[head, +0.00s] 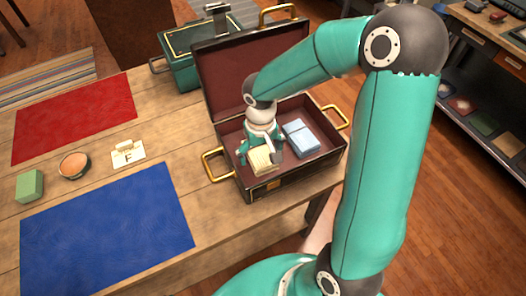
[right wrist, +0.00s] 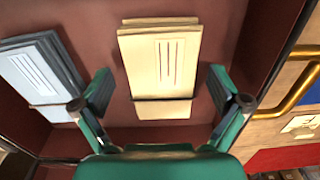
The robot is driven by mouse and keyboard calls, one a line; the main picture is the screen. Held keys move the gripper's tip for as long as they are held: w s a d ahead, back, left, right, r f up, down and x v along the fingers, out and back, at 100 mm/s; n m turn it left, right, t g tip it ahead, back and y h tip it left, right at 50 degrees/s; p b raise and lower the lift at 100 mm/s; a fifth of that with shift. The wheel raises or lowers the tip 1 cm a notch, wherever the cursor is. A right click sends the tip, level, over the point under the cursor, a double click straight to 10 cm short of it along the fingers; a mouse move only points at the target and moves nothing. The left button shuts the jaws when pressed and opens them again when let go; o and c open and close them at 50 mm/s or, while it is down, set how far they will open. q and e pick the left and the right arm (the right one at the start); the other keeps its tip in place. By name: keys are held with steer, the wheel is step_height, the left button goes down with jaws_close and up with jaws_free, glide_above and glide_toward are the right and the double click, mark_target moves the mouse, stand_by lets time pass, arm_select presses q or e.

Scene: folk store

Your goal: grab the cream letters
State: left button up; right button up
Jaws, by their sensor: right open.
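The cream letters (head: 262,160) are a tied bundle lying on the floor of the open dark red case (head: 262,190), in its front left part. In the right wrist view the bundle (right wrist: 160,62) has a dark band and lies ahead, between the fingers. My right gripper (head: 258,150) is inside the case, over the cream letters. In the right wrist view my right gripper (right wrist: 160,90) is open, with one finger on each side of the bundle and a gap to each. My left gripper does not show.
Blue letters (head: 301,138) lie beside the cream ones in the case. Brass handles (head: 215,165) stick out at its sides. A teal box (head: 185,60) stands behind. A red mat (head: 75,115), blue mat (head: 105,230), bowl (head: 74,165), green block (head: 29,186) and F card (head: 128,155) lie to the left.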

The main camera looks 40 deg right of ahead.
steer(key=shift+c, duration=0.3)
steer(key=c, duration=1.2)
steer(key=shift+r, duration=0.1)
